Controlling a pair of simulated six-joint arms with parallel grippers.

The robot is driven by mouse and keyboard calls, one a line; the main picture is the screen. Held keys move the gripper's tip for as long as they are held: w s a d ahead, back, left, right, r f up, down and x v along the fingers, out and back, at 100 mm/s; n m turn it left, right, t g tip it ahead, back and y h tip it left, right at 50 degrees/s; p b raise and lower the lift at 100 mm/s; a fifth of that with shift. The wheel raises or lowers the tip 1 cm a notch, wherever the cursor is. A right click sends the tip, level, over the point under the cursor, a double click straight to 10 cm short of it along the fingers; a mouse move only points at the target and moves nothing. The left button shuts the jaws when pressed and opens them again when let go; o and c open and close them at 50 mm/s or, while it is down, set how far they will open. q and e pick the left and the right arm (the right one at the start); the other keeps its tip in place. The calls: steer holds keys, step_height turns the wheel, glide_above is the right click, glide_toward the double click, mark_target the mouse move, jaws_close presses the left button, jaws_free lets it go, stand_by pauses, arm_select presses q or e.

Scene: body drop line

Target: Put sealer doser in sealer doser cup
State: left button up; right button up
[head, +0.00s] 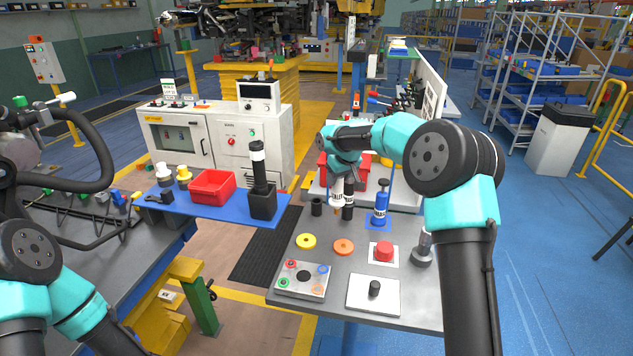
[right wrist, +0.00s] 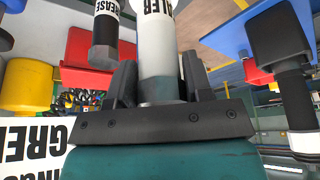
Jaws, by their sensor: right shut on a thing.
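The white sealer doser (head: 337,198), with black lettering, is upright in my right gripper (head: 341,181) above the back left of the grey table. In the right wrist view the jaws (right wrist: 160,88) are shut on the lower body of the sealer doser (right wrist: 159,45). A small black open cup (head: 316,207) stands on the table just left of the doser; I cannot read a label on it. A black and white grease doser (head: 348,207) is close to the right of the held doser, and it also shows in the right wrist view (right wrist: 104,35).
Yellow (head: 306,241) and orange (head: 343,247) discs and a red knob (head: 383,252) lie nearer. A blue shelf (head: 225,209) at left carries a red bin (head: 212,186) and a black holder (head: 263,203).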

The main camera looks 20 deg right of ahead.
steer(key=w+a, duration=0.3)
steer(key=w, duration=0.9)
steer(key=shift+a, duration=0.3)
steer(key=shift+w, duration=0.1)
steer(key=shift+f, duration=1.15)
steer(key=shift+f, duration=2.3)
steer(key=o, duration=0.9)
